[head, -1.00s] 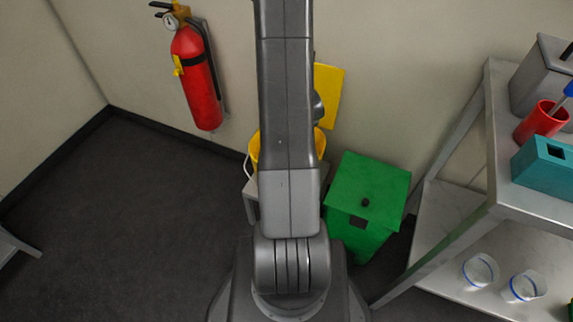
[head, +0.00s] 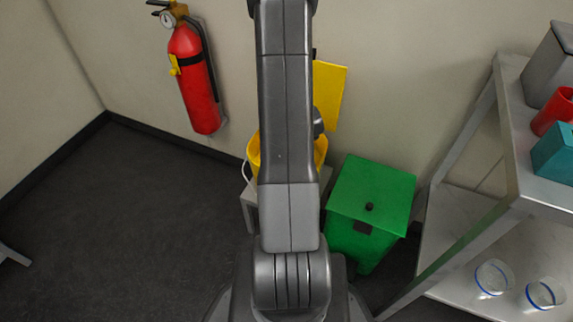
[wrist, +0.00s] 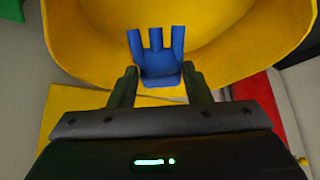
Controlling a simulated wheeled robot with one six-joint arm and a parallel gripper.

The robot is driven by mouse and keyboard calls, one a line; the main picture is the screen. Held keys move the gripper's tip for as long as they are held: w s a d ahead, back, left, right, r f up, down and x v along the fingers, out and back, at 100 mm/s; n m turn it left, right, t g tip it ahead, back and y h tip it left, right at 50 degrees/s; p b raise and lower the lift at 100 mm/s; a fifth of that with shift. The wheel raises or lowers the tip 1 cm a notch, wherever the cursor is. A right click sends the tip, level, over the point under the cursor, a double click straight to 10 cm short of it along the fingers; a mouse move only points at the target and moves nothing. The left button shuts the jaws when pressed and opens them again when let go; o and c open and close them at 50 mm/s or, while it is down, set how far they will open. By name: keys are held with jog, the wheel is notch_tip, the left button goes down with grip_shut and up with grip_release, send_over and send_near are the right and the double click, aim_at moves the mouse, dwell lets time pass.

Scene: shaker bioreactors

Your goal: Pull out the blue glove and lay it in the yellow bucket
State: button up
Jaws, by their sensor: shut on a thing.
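In the wrist view the blue glove (wrist: 158,55) is between the two fingers of my gripper (wrist: 160,84), which is shut on it at its near end. The glove's fingers point away over the opening of the yellow bucket (wrist: 92,62). I cannot tell whether the glove touches the bucket. In the head view the yellow bucket (head: 320,150) stands on a grey stand, mostly hidden behind my arm. My gripper and the glove are hidden there.
A green lidded bin (head: 370,205) stands right of the bucket. A metal shelf (head: 525,170) at right holds a red cup (head: 552,110), a teal block (head: 556,152) and clear beakers. A fire extinguisher (head: 194,78) hangs on the wall.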

jog(key=o, duration=0.8)
jog(key=p+v, duration=0.5)
jog(key=v, duration=0.9)
jog(key=shift+w+a+f, duration=0.1)
jog(key=shift+w+a, duration=0.05)
jog(key=b+x, duration=0.5)
jog(key=x, duration=0.8)
jog(key=shift+f, duration=0.2)
notch_tip(320, 180, up, 3)
jog(key=shift+w+f+p, duration=0.1)
jog(key=shift+f+p, duration=0.05)
jog(key=shift+p, duration=1.1)
jog(key=shift+r+p, duration=0.55)
